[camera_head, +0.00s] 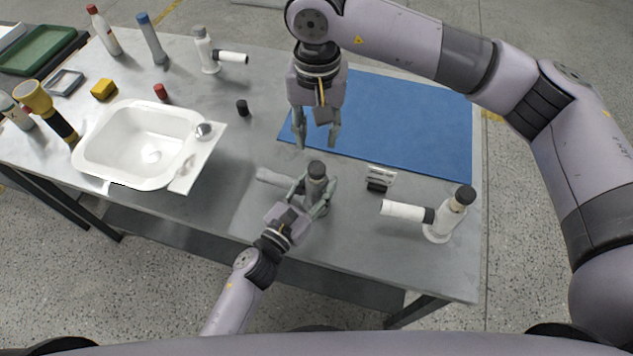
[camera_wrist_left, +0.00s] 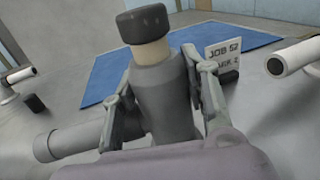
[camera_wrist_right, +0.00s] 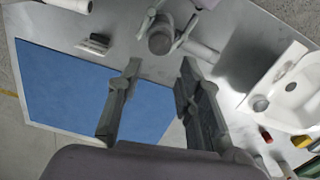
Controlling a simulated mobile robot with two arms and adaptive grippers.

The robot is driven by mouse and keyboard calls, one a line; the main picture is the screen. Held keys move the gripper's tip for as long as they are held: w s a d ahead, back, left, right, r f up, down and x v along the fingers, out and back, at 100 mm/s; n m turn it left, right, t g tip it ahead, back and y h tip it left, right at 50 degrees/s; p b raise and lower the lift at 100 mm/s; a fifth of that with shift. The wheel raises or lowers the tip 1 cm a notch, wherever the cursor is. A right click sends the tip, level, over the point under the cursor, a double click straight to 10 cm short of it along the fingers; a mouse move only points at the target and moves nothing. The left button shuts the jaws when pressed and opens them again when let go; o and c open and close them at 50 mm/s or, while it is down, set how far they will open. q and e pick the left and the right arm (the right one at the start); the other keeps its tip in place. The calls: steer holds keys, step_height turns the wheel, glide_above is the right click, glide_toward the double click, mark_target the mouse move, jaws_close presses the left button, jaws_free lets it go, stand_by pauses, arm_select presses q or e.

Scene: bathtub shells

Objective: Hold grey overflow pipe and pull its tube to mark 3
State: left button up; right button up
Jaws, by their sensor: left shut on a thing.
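The grey overflow pipe (camera_head: 314,190) stands upright on the table, with a dark cap on top and a side branch pointing left. In the left wrist view the pipe's grey body (camera_wrist_left: 163,105) shows a short beige tube section under the black cap (camera_wrist_left: 143,25). My left gripper (camera_head: 308,195) is shut on the grey body, one finger on each side. My right gripper (camera_head: 316,143) is open and empty, above and behind the pipe. It also shows open in the right wrist view (camera_wrist_right: 152,95). No marks are readable on the tube. A small card (camera_head: 381,176) reads "JOB 52"; its lower line is unclear.
White pipes stand at the right (camera_head: 441,222) and back left (camera_head: 207,55). A white basin (camera_head: 140,112) lies at the left. A blue mat (camera_head: 400,115) covers the back right. Small black and red caps and a yellow block (camera_head: 104,89) lie around the basin.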

arm_select(q)
steer(key=c, duration=0.4)
arm_select(e)
steer(key=shift+o, duration=1.3)
steer(key=shift+s+a+f, duration=0.2)
steer(key=shift+s+f, duration=0.05)
steer(key=shift+o, duration=0.8)
steer(key=s+a+f+g+y, duration=0.2)
steer(key=s+a+y, duration=0.1)
steer(key=s+a, duration=0.1)
steer(key=shift+f+g+y, duration=0.3)
steer(key=shift+f, duration=0.05)
steer(key=s+a+m+g+y, duration=0.2)
steer(key=s+a+y, duration=0.2)
steer(key=y, duration=0.1)
steer(key=m+t+y, duration=0.6)
steer(key=m+t, duration=0.8)
steer(key=m, duration=0.7)
glide_toward(325, 173)
steer(key=x, duration=1.2)
steer(key=shift+r, duration=0.1)
steer(key=shift+c, duration=0.6)
